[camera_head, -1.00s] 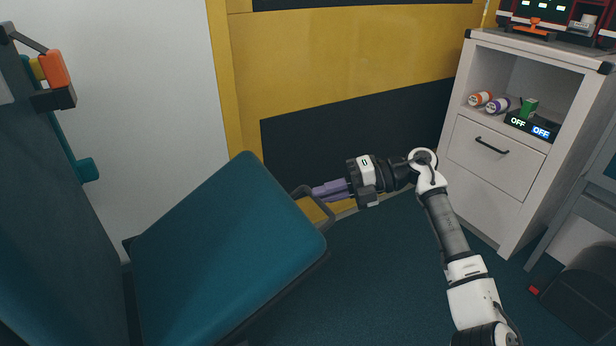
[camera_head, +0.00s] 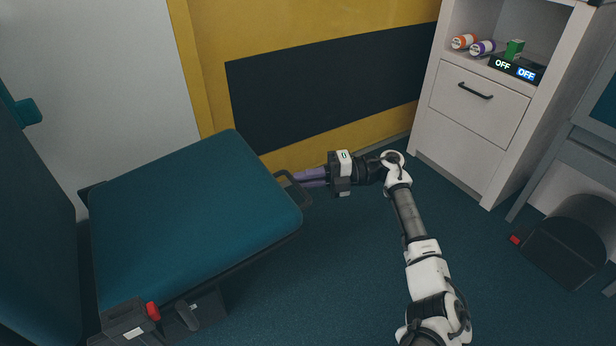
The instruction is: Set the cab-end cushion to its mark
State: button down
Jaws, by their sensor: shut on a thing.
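The teal seat cushion (camera_head: 190,215) fills the left of the view, close to level with a slight tilt, its back edge by a dark teal backrest (camera_head: 30,230). A dark loop handle (camera_head: 291,188) sticks out from its right side. My gripper (camera_head: 304,177), with purple fingers, reaches in from the right and is shut on this handle. The fingertips are partly hidden at the handle. I cannot make out a mark for the cushion in this view.
A red-tabbed latch or buckle (camera_head: 152,311) sits at the seat's lower front. A white cabinet (camera_head: 470,125) stands at the right back, and a dark box (camera_head: 565,245) lies at the far right. The teal floor (camera_head: 330,285) between seat and cabinet is clear.

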jog(key=shift+a, duration=0.1)
jog(key=c, duration=1.5)
grip_release()
jog(key=shift+o, duration=0.2)
jog(key=p+v, duration=0.1)
jog(key=v, duration=1.2)
jog(key=shift+d, duration=0.4)
jog(key=shift+w, duration=0.1)
